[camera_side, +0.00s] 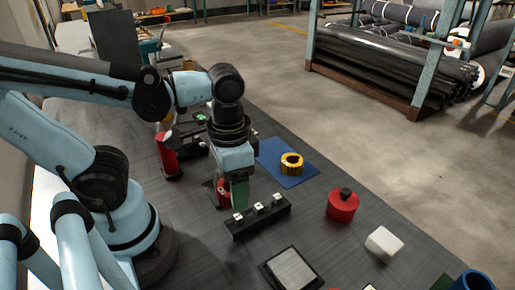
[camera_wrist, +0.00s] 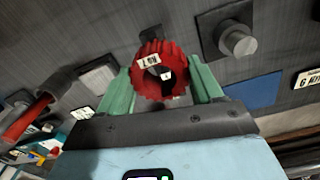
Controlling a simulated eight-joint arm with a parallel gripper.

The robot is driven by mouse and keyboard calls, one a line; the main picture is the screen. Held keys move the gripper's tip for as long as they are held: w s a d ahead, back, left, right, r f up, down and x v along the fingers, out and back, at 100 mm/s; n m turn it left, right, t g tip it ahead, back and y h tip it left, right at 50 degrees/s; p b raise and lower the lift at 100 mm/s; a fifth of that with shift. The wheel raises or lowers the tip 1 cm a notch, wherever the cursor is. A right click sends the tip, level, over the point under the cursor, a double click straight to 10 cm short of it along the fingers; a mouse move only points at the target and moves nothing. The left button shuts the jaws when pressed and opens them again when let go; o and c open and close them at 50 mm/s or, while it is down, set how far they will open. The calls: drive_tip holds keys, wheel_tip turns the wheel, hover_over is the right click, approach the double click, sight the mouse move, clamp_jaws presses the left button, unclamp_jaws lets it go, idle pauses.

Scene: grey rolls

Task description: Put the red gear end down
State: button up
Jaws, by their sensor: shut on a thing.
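The red gear (camera_wrist: 146,48) is between the green fingers of my gripper (camera_wrist: 161,72) in the wrist view. It is a toothed ring with a central hole and a small white label; the hole faces the wrist camera. In the side view the red gear (camera_side: 222,193) shows only in part, at the left of my gripper (camera_side: 236,194), with a green finger hiding the rest. My gripper is shut on it, low over the dark table. I cannot tell whether the gear touches the table.
A black block with white-topped pegs (camera_side: 262,219) is close in front of my gripper. A yellow gear (camera_side: 291,167) lies on a blue mat (camera_side: 307,179) behind. A red canister (camera_side: 343,208), white block (camera_side: 384,243) and framed grey pad (camera_side: 293,270) stand rightward. A red cylinder (camera_side: 168,163) stands left.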

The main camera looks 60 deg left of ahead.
drive_tip(key=shift+w, duration=0.1)
drive_tip(key=w+a+r, duration=0.2)
drive_tip(key=w+r, duration=0.1)
drive_tip(key=w, duration=0.7)
hover_over(271, 150)
wheel_tip(271, 150, down, 8)
drive_tip(key=shift+f, duration=2.25)
drive_tip(key=shift+f, duration=0.1)
drive_tip(key=o, duration=1.5)
